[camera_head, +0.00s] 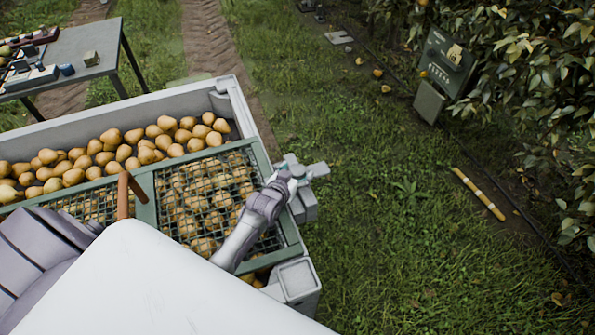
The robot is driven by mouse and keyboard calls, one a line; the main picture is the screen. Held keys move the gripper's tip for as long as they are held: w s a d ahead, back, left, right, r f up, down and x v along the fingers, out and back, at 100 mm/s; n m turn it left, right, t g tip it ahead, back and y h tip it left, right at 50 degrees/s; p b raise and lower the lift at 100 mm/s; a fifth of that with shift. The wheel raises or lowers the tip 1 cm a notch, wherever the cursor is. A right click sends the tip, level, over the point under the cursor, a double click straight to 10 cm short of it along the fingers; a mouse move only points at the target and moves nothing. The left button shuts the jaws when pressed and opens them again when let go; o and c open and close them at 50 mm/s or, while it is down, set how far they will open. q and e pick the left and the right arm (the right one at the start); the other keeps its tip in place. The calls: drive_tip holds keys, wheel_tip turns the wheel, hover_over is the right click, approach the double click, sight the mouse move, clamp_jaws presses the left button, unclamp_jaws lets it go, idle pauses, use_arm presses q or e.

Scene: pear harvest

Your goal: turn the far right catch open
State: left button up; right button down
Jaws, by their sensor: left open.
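A green-framed mesh lid (148,214) lies over pears at the near right part of a large grey bin (229,91). My left gripper (303,184) is at the bin's right side, by the far right corner of the lid. Its pale grey wrist comes up across the mesh from below. The gripper is open, with light grey parts reaching past the bin's edge. My right gripper is not in view.
Loose pears (130,150) fill the bin's far part. A brown handle (124,196) stands on the lid's left. A table (75,55) with tools stands far left.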

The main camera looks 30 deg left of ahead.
use_arm(q)
drive_tip(key=shift+w+f, duration=0.25)
drive_tip(key=shift+w, duration=0.3)
clamp_jaws()
drive_tip(key=shift+a, duration=0.1)
